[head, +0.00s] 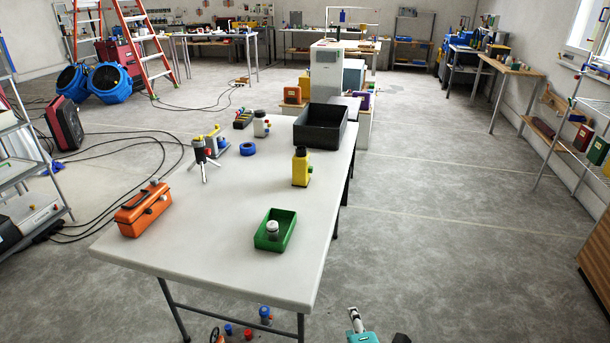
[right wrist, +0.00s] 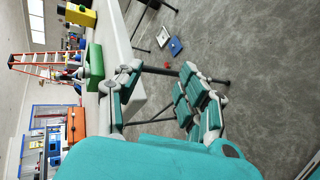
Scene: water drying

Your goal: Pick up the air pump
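On the white table (head: 200,233), a small device (head: 203,154) with a dark body, splayed silver legs and a yellow handle may be the air pump; I cannot tell for certain. It stands upright at the table's left side, with a blue ring (head: 248,149) to its right. My right gripper (head: 376,325) is at the bottom edge of the head view, right of the table's near end and far from this device. In the right wrist view my right gripper (right wrist: 150,78) is open, with nothing between its fingers. My left gripper is not in view.
The table also holds an orange toolbox (head: 145,209), a green tray (head: 289,221) with a white-lidded jar, a yellow bottle (head: 301,167), a white bottle (head: 260,124) and a black crate (head: 343,128). Small items lie under the near end. Floor right of the table is clear.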

